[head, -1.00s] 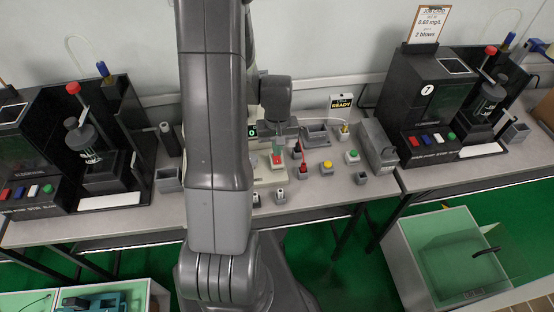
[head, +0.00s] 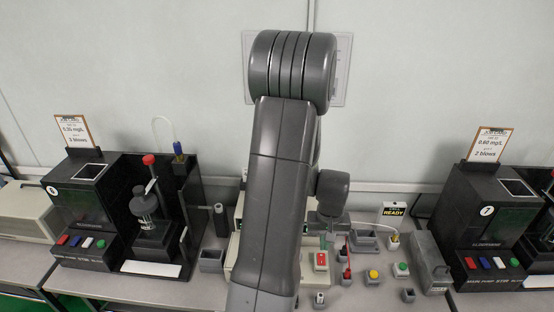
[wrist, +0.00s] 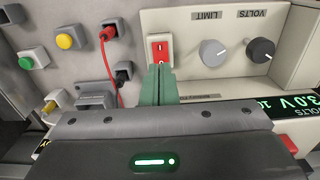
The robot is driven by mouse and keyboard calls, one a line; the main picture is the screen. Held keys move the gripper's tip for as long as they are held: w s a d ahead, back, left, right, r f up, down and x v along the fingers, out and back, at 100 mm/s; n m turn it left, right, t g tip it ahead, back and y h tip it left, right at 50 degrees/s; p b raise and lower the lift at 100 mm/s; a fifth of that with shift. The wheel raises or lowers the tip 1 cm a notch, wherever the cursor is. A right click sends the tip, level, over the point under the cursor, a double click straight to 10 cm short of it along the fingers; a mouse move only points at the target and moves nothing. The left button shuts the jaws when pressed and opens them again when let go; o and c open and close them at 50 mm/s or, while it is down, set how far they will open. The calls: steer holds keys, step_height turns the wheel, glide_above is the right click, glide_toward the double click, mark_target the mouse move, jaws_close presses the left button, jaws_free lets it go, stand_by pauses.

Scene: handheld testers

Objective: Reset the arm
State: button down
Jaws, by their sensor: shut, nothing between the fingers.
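My gripper (wrist: 158,82) is shut and empty, its green fingers together in the wrist view. The fingertips are close to a red rocker switch (wrist: 159,50) on the cream power supply (wrist: 190,22); I cannot tell whether they touch it. In the head view my arm rises in front of the bench and bends down again, with my gripper (head: 327,240) low over the middle, just behind the red switch (head: 321,261). The arm hides much of the power supply.
Black tester stations stand at the left (head: 88,205) and right (head: 490,230). Small boxes with a yellow button (head: 373,275) and a green button (head: 402,268), a red lead (wrist: 112,65) and a grey box (head: 430,262) crowd the bench.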

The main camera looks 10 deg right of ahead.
mark_target(322, 262)
step_height(322, 262, down, 7)
steer(key=b, duration=0.4)
steer(key=shift+r, duration=0.35)
steer(key=shift+r, duration=0.1)
